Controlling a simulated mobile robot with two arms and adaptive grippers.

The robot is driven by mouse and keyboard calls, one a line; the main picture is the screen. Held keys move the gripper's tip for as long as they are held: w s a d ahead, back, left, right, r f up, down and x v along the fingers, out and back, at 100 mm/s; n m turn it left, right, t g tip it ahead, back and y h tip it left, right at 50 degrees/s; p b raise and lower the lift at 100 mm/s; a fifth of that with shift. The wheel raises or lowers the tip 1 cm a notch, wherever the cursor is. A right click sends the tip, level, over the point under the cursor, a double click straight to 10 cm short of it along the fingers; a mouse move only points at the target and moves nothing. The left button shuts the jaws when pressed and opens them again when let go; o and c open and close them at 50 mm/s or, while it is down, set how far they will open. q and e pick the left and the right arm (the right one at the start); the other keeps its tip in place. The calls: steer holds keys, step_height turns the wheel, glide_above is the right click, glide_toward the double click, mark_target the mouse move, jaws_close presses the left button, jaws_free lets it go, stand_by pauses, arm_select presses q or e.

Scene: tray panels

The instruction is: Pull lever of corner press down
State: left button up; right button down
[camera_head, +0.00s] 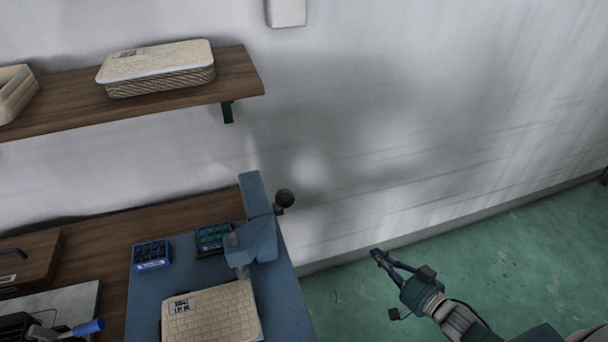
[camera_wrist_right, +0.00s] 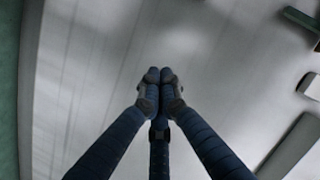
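The corner press (camera_head: 257,215) is a blue-grey machine on the blue mat at the right end of the workbench. Its lever shows as a short arm with a round black knob (camera_head: 285,198) on the press's right side, near its upper part. A woven tray panel (camera_head: 212,315) lies in front of the press. My right gripper (camera_head: 377,254) is to the right of the bench, apart from the lever, over the green floor. In the right wrist view its fingertips (camera_wrist_right: 160,76) meet with nothing between them.
Small blue bins (camera_head: 152,255) stand left of the press. A shelf (camera_head: 235,80) with a lidded woven box (camera_head: 157,68) hangs above the bench. A blue-handled tool (camera_head: 86,327) is at lower left. The space between press and right gripper is clear; a wall stands behind.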

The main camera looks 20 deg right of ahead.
mark_target(281, 204)
steer(key=s+a+r+y, duration=0.1)
steer(key=a+r+y, duration=0.3)
steer(key=r, duration=0.7)
steer(key=s+a+r+y+p, duration=0.1)
steer(key=a+r+y, duration=0.3)
steer(key=r, duration=0.6)
steer(key=s+a+r+n+y+p, duration=0.1)
steer(key=a+r+y, duration=0.3)
steer(key=r, duration=0.7)
steer(key=shift+a+r+y, duration=0.3)
steer(key=shift+a, duration=0.3)
steer(key=shift+w, duration=0.1)
steer(key=p+x, duration=0.3)
steer(key=x, duration=0.6)
steer(key=s+a, duration=0.1)
steer(key=s+a+f+p, duration=0.1)
steer(key=shift+s+a+f, duration=0.2)
steer(key=shift+s+a, duration=0.05)
steer(key=shift+s, duration=0.05)
